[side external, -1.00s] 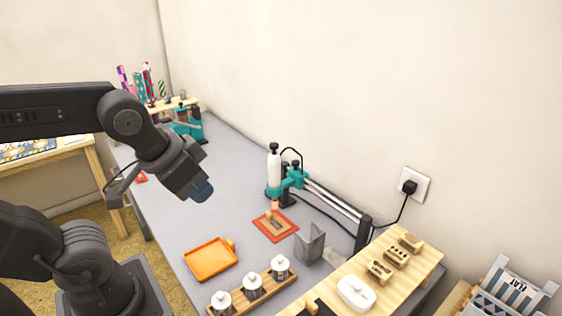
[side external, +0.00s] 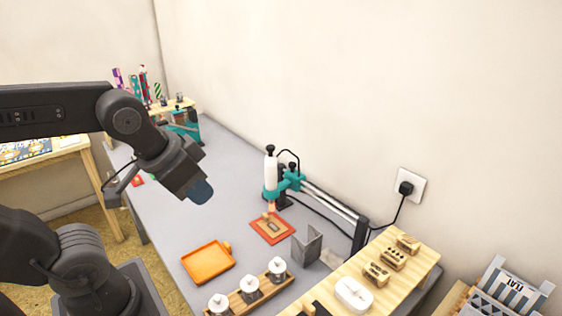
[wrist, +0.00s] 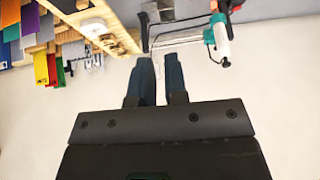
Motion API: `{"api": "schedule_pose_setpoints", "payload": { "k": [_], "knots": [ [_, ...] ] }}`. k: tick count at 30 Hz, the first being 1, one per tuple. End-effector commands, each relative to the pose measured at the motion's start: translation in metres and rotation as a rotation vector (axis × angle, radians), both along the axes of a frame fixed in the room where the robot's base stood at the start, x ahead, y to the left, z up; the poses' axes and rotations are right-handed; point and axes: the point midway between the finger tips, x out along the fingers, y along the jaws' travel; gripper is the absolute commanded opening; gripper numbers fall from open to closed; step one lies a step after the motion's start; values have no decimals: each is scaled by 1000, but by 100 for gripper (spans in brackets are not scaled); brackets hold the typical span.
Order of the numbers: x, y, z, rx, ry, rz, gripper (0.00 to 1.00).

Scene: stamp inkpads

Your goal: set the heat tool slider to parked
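The heat tool (side external: 271,172) is a white upright cylinder with a black top, held in a teal slider carriage (side external: 290,181). The carriage sits at the far left end of a pale double rail (side external: 332,201), above a red mat (side external: 272,229) with a small wooden piece on it. The tool also shows upside down in the wrist view (wrist: 222,42), at the upper right. My gripper (side external: 200,191) hangs well left of the tool, apart from everything. In the wrist view its two dark fingers (wrist: 161,80) stand a narrow gap apart with nothing between them.
An orange tray (side external: 208,262) and a wooden rack (side external: 250,291) with white-topped bottles stand at the front. A grey angled bracket (side external: 307,246) is near the rail. A wooden shelf (side external: 395,276) holds blocks at right. A cable runs to the wall socket (side external: 410,186). The grey table's middle is clear.

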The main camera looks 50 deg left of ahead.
Motion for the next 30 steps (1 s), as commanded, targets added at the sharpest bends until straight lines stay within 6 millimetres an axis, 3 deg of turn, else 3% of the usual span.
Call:
{"api": "schedule_pose_setpoints", "payload": {
  "k": [5,12,14,20,24,30],
  "knots": [
    [43,10,22,25,52,-78,31],
    [138,46,43,47,126,-272,53],
    [162,59,43,48,137,-323,53],
    [238,114,27,41,151,-498,53],
    [280,156,3,34,136,-618,53],
    [312,200,-27,30,105,-736,53]
  ]
}}
